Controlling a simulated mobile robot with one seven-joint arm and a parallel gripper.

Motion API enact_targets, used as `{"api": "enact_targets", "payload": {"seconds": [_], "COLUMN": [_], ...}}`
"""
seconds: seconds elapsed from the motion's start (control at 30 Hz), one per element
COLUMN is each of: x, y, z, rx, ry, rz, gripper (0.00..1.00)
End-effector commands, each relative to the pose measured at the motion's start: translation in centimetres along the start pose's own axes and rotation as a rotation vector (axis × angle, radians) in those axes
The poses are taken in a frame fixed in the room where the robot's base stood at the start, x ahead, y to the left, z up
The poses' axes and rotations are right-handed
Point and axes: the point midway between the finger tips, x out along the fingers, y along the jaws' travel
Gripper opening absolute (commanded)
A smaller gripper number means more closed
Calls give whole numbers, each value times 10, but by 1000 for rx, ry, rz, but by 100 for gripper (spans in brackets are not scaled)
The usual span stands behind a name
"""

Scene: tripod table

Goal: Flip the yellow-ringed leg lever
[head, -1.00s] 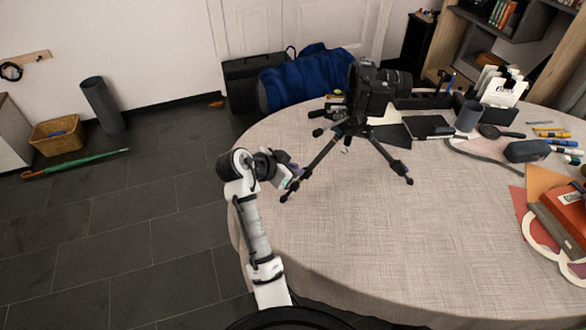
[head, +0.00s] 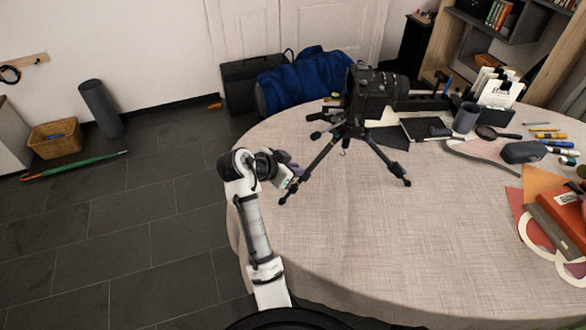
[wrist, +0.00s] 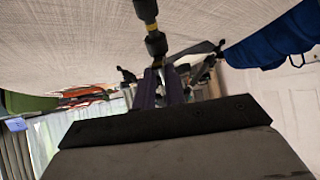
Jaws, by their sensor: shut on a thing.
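A black tripod (head: 345,130) carrying a black camera (head: 376,92) stands on the table. Its near-left leg (head: 318,162) slopes down to the tabletop beside my gripper (head: 292,177). In the wrist view, this leg (wrist: 146,10) comes down from the top, with a faint yellowish ring (wrist: 150,27) around it and a dark joint (wrist: 156,44) below. My gripper's purple fingers (wrist: 161,88) are closed together just under that joint, shut on a small part there. That part is mostly hidden between the fingers, and I cannot tell the lever's angle.
The cloth-covered table (head: 350,240) is clear in front. Pens, a magnifier (head: 490,132), a grey case (head: 522,151) and a red box (head: 560,222) lie on the right. A blue bag (head: 305,75) is behind the table.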

Motion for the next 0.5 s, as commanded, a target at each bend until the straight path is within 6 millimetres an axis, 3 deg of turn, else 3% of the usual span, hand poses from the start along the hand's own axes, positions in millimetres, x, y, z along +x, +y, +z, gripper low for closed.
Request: {"api": "enact_targets", "payload": {"seconds": [0.5], "x": [2], "y": [0], "z": [-6], "rx": [2], "ry": [1], "rz": [1], "gripper": [0]}}
